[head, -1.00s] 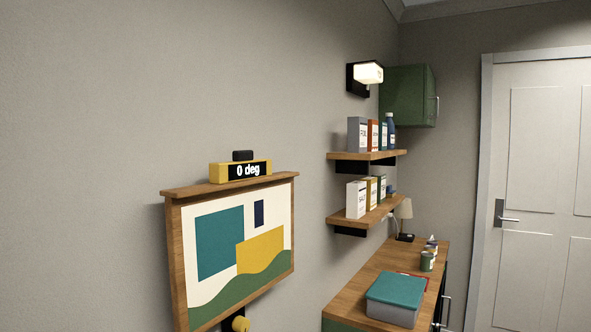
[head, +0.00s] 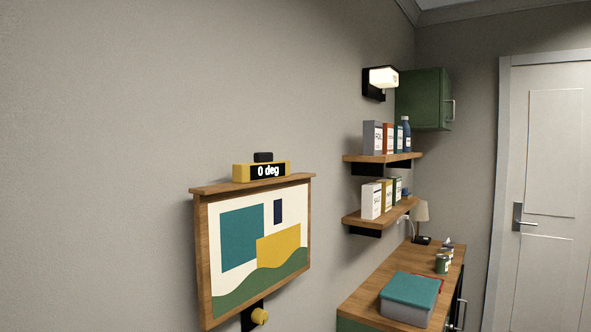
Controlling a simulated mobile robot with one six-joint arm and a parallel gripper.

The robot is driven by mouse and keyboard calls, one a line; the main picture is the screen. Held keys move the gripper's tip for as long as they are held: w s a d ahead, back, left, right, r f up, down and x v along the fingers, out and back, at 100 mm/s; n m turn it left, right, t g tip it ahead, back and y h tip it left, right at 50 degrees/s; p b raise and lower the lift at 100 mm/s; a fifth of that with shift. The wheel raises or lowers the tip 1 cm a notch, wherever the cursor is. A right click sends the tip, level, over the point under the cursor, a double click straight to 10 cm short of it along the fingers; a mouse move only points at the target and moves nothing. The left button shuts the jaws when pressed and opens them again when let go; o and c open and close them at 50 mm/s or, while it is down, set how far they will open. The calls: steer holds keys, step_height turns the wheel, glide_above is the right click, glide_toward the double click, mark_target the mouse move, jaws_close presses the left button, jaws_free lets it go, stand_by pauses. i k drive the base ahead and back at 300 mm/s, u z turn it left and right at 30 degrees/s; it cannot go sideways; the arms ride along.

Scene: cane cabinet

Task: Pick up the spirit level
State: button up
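The spirit level (head: 243,173) is a yellow block with a black face that reads "0 deg" and a black knob on top. It rests on the top ledge of a wood-framed picture (head: 228,238) on the grey wall, left of centre in the head view. It looks level along the ledge. My gripper is not in view, and nothing touches the level.
Below the picture is a yellow knob (head: 260,316) on a black mount. To the right, two wall shelves (head: 352,220) hold boxes and a bottle. A wooden counter (head: 362,296) carries a teal-lidded box (head: 410,290) and jars. A white door (head: 550,190) stands at far right.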

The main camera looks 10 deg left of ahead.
mark_target(263, 168)
steer(key=z, duration=0.05)
steer(key=i, duration=1)
steer(key=u, duration=0.05)
